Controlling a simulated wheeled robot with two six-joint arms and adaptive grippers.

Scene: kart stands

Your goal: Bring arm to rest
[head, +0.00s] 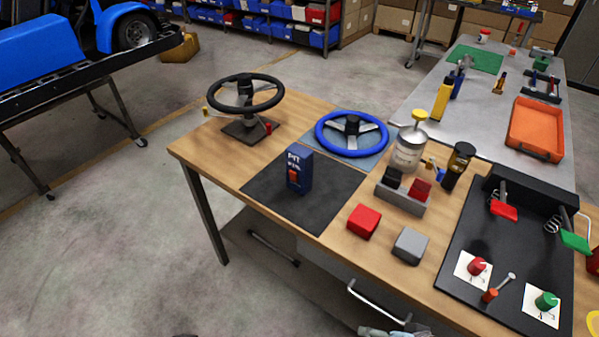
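Neither of my grippers can be made out in the head view, and no arm reaches over the workbench (222,160). A small pale grey-teal shape (385,332) is cut off at the bottom edge; I cannot tell what it is. A dark blue box with white lettering (299,172) stands upright on the black mat (262,190). A black steering wheel (246,93) is mounted on a stand at the back left of the bench. A blue steering wheel (351,134) lies on a blue-grey mat to its right.
A red block (364,221) and a grey block (410,245) sit near the bench's front edge. A black pedal-and-knob board (495,248) fills the right. Behind stands a grey table with an orange tray (536,128). A blue kart (40,52) rests on a stand at left. Floor between is clear.

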